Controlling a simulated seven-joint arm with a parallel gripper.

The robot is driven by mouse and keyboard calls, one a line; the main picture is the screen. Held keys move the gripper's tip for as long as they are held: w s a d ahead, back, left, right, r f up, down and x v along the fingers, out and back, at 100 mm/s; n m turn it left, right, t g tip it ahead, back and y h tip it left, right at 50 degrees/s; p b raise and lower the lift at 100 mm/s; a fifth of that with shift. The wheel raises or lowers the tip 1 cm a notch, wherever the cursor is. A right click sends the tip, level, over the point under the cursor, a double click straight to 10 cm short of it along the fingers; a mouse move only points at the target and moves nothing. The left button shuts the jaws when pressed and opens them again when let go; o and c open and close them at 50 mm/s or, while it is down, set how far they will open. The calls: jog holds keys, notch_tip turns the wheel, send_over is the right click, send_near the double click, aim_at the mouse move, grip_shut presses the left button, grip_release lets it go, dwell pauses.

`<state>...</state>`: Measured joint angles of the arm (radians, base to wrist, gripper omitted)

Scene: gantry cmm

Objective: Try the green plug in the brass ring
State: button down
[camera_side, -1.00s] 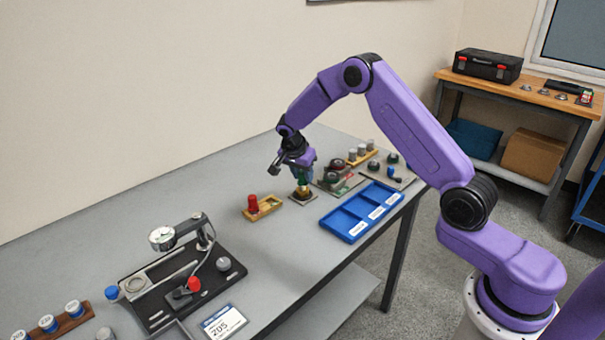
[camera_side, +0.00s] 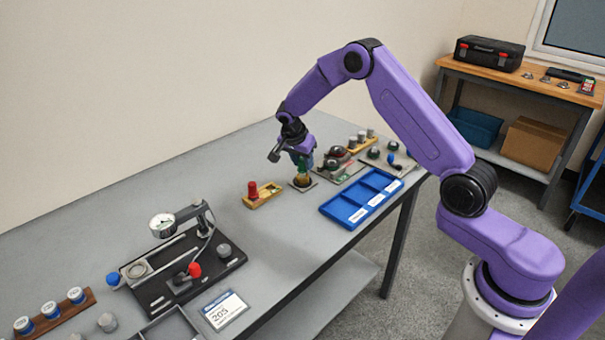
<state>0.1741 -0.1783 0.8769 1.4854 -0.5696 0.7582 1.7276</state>
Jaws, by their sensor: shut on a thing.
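My gripper (camera_side: 304,163) points down at the far middle of the grey table, shut on the green plug. Only a little of the green plug (camera_side: 303,169) shows below the fingers. The brass ring (camera_side: 302,181) sits on a small dark-edged plate right under it. The plug is at or just above the ring's opening. I cannot tell from this view whether it is inside the ring or how deep.
A red plug (camera_side: 252,189) stands in a yellow tray (camera_side: 266,198) left of the ring. A blue divided tray (camera_side: 350,222) lies to the right. Fixtures with dark round parts (camera_side: 338,153) stand close behind. A dial gauge stand (camera_side: 162,225) is at front left. Table between is clear.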

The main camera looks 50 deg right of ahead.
aim_at(302, 159)
jog(key=shift+r, duration=0.15)
dwell(0.5)
jog(key=shift+r, duration=2.45)
jog(key=shift+a, duration=0.1)
